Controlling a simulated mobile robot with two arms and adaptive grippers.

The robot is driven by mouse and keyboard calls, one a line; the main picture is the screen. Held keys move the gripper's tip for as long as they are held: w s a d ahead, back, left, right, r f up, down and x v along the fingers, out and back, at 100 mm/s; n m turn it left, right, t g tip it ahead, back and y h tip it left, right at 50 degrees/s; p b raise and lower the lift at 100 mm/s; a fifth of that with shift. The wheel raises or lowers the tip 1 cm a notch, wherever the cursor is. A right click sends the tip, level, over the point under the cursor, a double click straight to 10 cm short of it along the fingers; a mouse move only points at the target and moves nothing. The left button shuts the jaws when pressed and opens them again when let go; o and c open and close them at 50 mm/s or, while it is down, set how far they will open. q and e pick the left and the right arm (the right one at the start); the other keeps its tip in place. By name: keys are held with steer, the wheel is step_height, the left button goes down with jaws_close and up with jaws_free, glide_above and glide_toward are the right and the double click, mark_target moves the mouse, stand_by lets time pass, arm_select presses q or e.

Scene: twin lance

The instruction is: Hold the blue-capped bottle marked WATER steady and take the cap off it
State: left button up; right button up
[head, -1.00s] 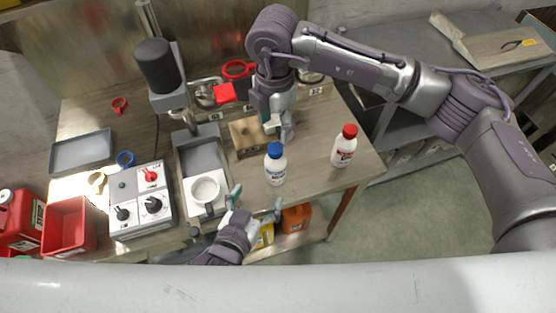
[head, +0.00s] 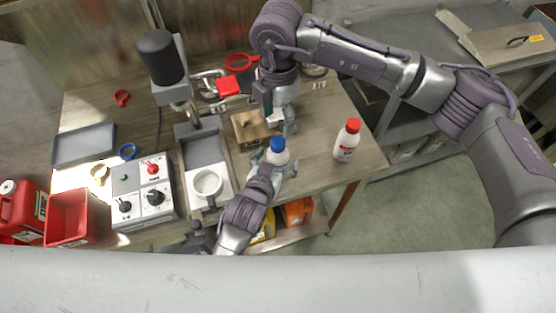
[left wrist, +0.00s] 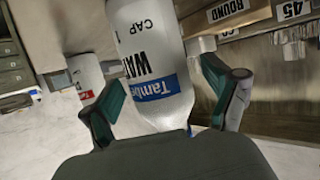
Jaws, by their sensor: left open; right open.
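The blue-capped bottle (head: 278,151) stands upright on the bench in the head view, its cap on. Its white body marked WATER fills the middle of the left wrist view (left wrist: 152,62). My left gripper (head: 275,166) is open, with its fingers on either side of the bottle's body; in the left wrist view (left wrist: 168,100) gaps show beside the bottle. The arm hides the lower part of the bottle in the head view. My right gripper (head: 281,124) is open and empty, pointing down above and behind the blue cap, apart from it.
A red-capped bottle (head: 347,141) stands to the right on the bench. A white cup (head: 208,184) stands on the machine at left, beside a switch box (head: 142,199). The bench's right front is clear.

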mark_target(278, 141)
arm_select(q)
steer(key=shift+s, duration=0.1)
steer(key=c, duration=0.3)
jaws_close()
arm_select(e)
steer(key=m, duration=0.4)
steer(key=shift+f+m, duration=0.3)
steer(key=shift+f, duration=3.7)
